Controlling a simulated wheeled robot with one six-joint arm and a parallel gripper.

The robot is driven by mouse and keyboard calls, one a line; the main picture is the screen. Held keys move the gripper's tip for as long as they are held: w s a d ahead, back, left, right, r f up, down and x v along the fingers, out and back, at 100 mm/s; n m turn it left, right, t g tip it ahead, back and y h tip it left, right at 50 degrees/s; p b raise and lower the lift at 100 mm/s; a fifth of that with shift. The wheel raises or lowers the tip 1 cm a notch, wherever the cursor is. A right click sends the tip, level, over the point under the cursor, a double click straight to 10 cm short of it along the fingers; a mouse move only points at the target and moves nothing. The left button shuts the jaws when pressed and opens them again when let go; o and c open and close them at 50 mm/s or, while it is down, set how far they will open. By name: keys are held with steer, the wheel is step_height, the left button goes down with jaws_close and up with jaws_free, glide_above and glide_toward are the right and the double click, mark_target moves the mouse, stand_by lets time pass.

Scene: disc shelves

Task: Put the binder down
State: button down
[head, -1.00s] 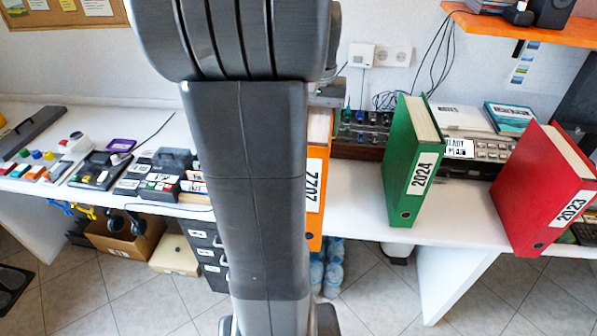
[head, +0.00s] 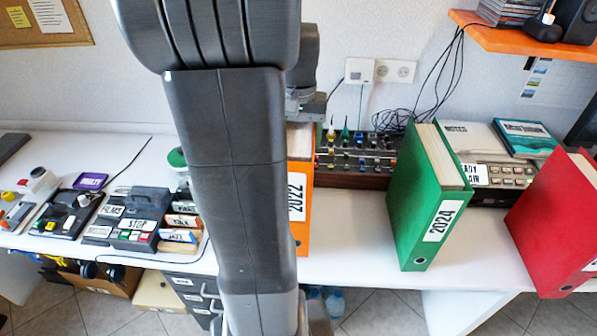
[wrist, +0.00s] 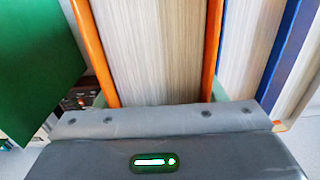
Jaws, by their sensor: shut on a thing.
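The orange binder labelled 2022 (head: 297,205) is upright over the white desk, partly hidden by my arm in the head view. Its bottom edge shows inside the desk's front edge; I cannot tell whether it touches the desk. In the wrist view its orange covers and pages (wrist: 160,50) fill the middle. My gripper (wrist: 160,98) is shut on this binder, with a greenish finger at each side of it. In the head view the fingers are hidden.
The green binder 2024 (head: 424,210) stands close to the right, and the red binder (head: 553,225) farther right. A mixer-like device (head: 356,160) sits behind. A blue-edged paged item (wrist: 285,60) is beside the held binder. Desk (head: 350,255) shows bare between the orange and green binders.

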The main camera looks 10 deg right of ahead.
steer(key=shift+f, duration=2.9)
steer(key=shift+f, duration=0.15)
steer(key=c, duration=0.6)
jaws_free()
step_height(320, 180, up, 12)
steer(key=shift+r, duration=0.15)
steer(key=shift+c, duration=0.4)
